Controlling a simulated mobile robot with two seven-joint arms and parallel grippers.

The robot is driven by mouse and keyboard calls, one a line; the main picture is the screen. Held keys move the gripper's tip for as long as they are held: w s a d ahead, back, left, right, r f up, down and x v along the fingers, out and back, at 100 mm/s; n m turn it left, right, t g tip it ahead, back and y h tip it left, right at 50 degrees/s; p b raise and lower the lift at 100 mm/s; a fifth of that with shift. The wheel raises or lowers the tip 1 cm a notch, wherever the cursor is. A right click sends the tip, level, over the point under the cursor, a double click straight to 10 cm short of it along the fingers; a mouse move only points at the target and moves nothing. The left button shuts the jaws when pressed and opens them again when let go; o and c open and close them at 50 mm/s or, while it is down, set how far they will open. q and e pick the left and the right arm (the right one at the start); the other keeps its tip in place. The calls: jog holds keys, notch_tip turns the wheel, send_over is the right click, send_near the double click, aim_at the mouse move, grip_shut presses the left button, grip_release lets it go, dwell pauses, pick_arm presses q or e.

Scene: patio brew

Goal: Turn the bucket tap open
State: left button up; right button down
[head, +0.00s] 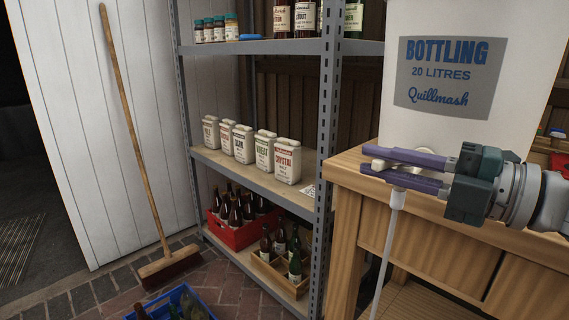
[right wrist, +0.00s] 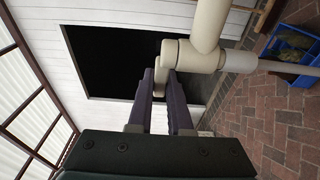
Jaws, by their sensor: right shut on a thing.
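The white bucket (head: 520,30) labelled "BOTTLING 20 LITRES" stands on the wooden bench at the right. Its cream tap (head: 392,153) sticks out low at the front, partly hidden by my fingers. My right gripper (head: 402,167), with purple fingers, reaches in from the right and is shut on the tap's handle. In the right wrist view, the handle (right wrist: 159,76) sits between the fingertips, beside the tap's round body (right wrist: 185,55). A pale tube (head: 393,225) hangs down from the tap. My left gripper is not in view.
The wooden bench (head: 345,215) lies under the bucket. A grey metal shelf (head: 327,130) with tins and bottles stands to its left. A broom (head: 135,130) leans on the white wall. A blue crate (head: 205,306) with bottles is on the brick floor.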

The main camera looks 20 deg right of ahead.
jog(key=shift+s+n+g+y+b, duration=0.15)
jog(key=shift+n+g+y+b, duration=0.25)
jog(key=shift+y, duration=0.3)
jog(key=c, duration=0.8)
grip_release()
jog(key=shift+c, duration=0.2)
jog(key=p+v, duration=0.1)
jog(key=v, duration=0.9)
